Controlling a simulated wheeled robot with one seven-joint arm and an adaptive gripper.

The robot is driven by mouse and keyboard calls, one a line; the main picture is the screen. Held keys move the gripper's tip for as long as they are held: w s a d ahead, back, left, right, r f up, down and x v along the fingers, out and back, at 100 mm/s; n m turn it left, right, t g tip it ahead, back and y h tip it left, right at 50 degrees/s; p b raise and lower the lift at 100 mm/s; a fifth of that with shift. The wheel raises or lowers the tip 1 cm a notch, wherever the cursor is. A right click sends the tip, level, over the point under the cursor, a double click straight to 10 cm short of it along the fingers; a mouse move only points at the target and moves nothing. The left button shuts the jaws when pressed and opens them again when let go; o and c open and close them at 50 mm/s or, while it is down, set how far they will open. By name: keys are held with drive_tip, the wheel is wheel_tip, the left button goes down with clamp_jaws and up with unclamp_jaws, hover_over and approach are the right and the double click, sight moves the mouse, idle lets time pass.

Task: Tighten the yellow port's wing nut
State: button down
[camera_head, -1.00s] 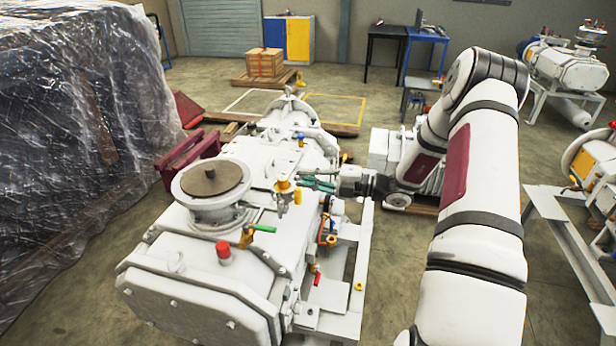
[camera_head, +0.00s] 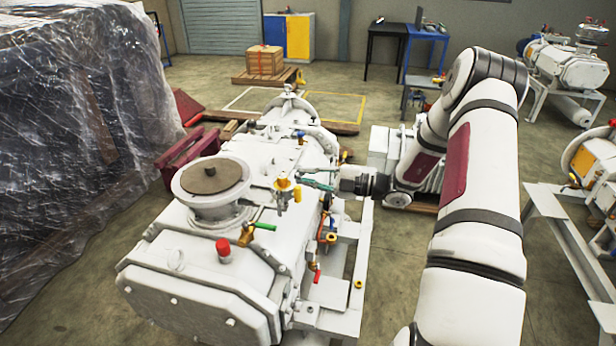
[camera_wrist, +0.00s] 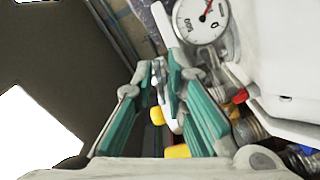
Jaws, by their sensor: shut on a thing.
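The yellow port (camera_head: 283,184) stands on the right side of the white pump, with a yellow cap piece and a grey metal fitting under it. My gripper (camera_head: 306,182) reaches in from the right, its teal fingers right beside the port. In the wrist view, the teal fingertips (camera_wrist: 167,72) are close together around a small grey piece, which seems to be the wing nut (camera_wrist: 159,72). Most of it is hidden between the fingers. A yellow part (camera_wrist: 157,115) shows between the fingers.
The white pump (camera_head: 200,270) fills the middle, with a round flange (camera_head: 211,178), a red cap (camera_head: 223,250) and a green-handled valve (camera_head: 262,227). A pressure gauge (camera_wrist: 201,17) is close to the fingers. A plastic-wrapped load (camera_head: 80,130) stands left.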

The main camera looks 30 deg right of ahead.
idle(0.8)
drive_tip(key=c, duration=1.8)
unclamp_jaws()
drive_tip(key=shift+a, duration=0.1)
drive_tip(key=v, duration=1.2)
drive_tip(key=shift+r, duration=0.1)
